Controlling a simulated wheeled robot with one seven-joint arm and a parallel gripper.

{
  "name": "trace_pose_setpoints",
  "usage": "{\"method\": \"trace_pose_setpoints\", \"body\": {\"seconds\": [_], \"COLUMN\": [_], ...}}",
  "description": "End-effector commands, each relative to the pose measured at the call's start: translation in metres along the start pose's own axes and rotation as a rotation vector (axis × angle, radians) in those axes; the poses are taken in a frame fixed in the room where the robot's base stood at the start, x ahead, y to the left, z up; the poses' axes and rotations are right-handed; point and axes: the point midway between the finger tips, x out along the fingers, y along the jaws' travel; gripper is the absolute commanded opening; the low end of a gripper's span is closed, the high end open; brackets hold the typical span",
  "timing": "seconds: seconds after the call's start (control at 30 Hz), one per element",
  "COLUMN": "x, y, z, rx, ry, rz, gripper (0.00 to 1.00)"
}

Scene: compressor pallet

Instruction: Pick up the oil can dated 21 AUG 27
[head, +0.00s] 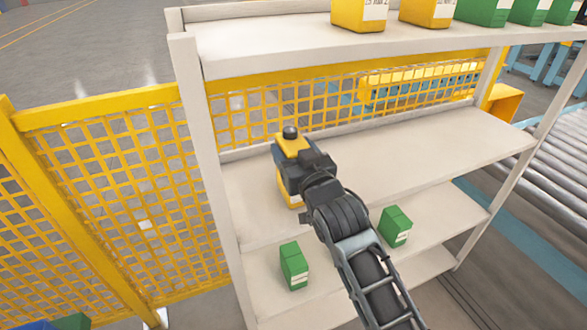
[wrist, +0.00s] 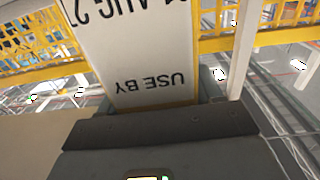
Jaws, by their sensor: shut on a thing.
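A yellow oil can (head: 292,146) with a black cap is at the left of the middle shelf, upright in the head view. My gripper (head: 300,178) is shut on it and hides much of its body. In the wrist view the can's white label (wrist: 135,45) fills the upper middle, upside down. It reads USE BY, and above that a date ending in 1 AUG 27, with its first part cut off. Whether the can touches the shelf is unclear.
The white shelf rack (head: 420,150) has free room right of the can. Yellow cans (head: 360,12) and green cans (head: 482,10) stand on the top shelf. Two green cans (head: 294,266) (head: 396,227) stand on the lower shelf. Yellow mesh fence (head: 120,190) runs left; a roller conveyor (head: 545,150) lies right.

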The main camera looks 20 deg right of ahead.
Motion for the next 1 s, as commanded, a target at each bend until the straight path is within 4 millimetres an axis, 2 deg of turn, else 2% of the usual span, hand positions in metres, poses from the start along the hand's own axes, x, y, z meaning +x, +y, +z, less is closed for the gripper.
{"method": "trace_pose_setpoints", "body": {"seconds": [0.07,0.57,0.87,1.0], "x": [0.000,0.000,0.000,0.001], "y": [0.000,0.000,0.000,0.000], "z": [0.000,0.000,-0.005,-0.017], "rx": [0.000,0.000,0.000,0.000], "ry": [0.000,0.000,0.006,0.008], "rz": [0.000,0.000,0.000,0.000], "gripper": [0.50,0.02,0.00,0.00]}}
